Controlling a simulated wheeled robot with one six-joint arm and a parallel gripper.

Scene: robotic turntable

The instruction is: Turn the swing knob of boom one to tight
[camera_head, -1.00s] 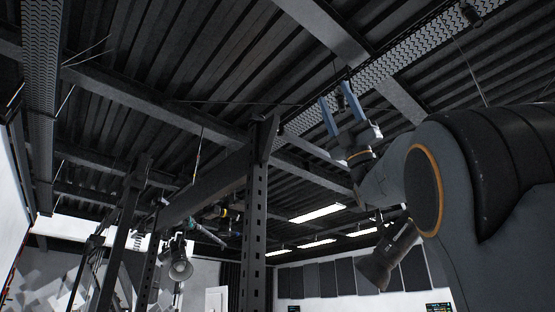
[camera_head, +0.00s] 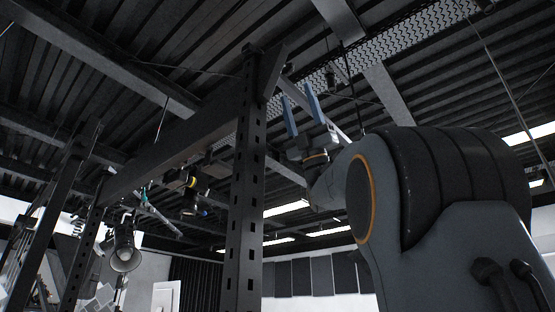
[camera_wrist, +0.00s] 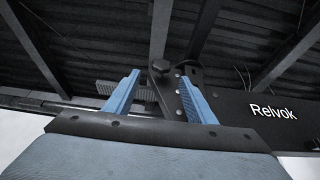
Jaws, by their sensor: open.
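My gripper (camera_head: 302,104) has two blue fingers, open and pointing up, just right of the upper part of a perforated dark post in the head view. In the wrist view, the fingers (camera_wrist: 158,82) stand apart, with a dark hex-shaped head (camera_wrist: 160,68) and a dark slanting bracket (camera_wrist: 165,92) seen between them. I cannot tell how far away these are or whether the fingers touch them. Nothing is visibly held. I cannot pick out the swing knob of boom one with certainty in either view.
The perforated post (camera_head: 246,190) stands close to my arm and carries a dark beam (camera_head: 170,145). A stage lamp (camera_head: 124,247) and coloured fittings (camera_head: 190,185) hang at left. A dark beam marked "Relvok" (camera_wrist: 265,122) lies right of the fingers. Ceiling beams run overhead.

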